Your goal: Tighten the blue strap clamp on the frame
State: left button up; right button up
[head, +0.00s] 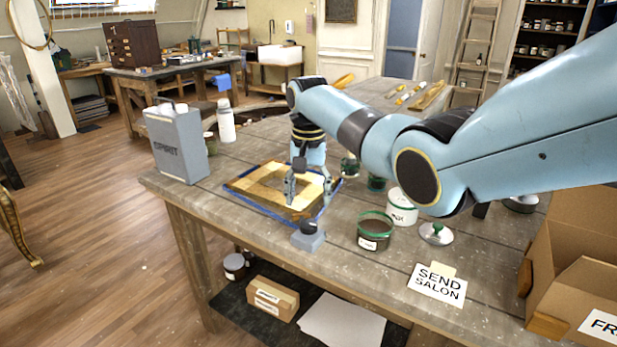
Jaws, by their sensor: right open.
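A gilt frame (262,178) lies flat on the workbench. A blue strap (250,206) runs around its outer edge. A grey clamp block with a dark round knob (309,233) sits at the frame's near corner, where the strap meets it. My right gripper (308,193) points down over the right part of the frame, its fingers apart and nothing seen between them. It is behind the clamp block and apart from it. The gripper hides part of the frame's right side. My left gripper is not in view.
A grey SPIRIT can (178,143) and a white bottle (226,121) stand left of the frame. A green-rimmed jar (375,231) and a white tin (402,207) stand to the right. A SEND SALON card (438,284) and a cardboard box (575,262) are farther right.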

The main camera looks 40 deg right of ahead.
jog(key=shift+r, duration=2.3)
